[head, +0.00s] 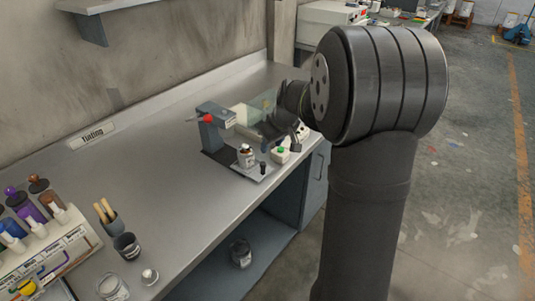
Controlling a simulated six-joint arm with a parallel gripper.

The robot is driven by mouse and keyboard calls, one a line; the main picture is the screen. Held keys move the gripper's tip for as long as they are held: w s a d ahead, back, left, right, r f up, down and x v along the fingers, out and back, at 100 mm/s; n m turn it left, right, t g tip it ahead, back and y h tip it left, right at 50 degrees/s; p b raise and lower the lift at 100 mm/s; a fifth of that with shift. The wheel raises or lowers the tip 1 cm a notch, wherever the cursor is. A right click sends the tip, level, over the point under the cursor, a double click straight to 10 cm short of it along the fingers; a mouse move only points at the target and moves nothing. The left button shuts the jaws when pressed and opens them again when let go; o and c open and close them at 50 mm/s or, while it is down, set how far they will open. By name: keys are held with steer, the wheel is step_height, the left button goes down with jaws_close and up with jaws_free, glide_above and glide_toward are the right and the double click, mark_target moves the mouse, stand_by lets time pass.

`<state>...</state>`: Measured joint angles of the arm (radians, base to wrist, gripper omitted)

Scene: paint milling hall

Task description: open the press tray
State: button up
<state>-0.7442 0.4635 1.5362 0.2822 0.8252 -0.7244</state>
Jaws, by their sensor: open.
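A small blue-grey press (213,133) with a red part on its head stands on the bench, left of my gripper. A flat grey tray (249,174) extends at its front and bears a small white bottle (246,157) and a small black cylinder (263,168). I cannot tell how far the tray is out. My gripper (282,136) is open, just right of the press and above the bench near its right edge. Its fingers are small and dark here, and I cannot tell whether they touch anything. My arm hides part of the area behind.
A white box with a green button (281,154) sits close below my gripper. A pale box and a clear panel (264,102) stand behind it. Bottles in a rack (50,240), a cup with brushes (108,212) and jars occupy the near left bench. The middle bench is clear.

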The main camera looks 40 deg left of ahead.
mark_target(263, 163)
steer(key=v, duration=0.4)
steer(key=x, duration=1.7)
steer(key=shift+f, duration=0.15)
steer(key=v, duration=1.7)
steer(key=shift+r, duration=0.2)
steer(key=shift+f, duration=0.1)
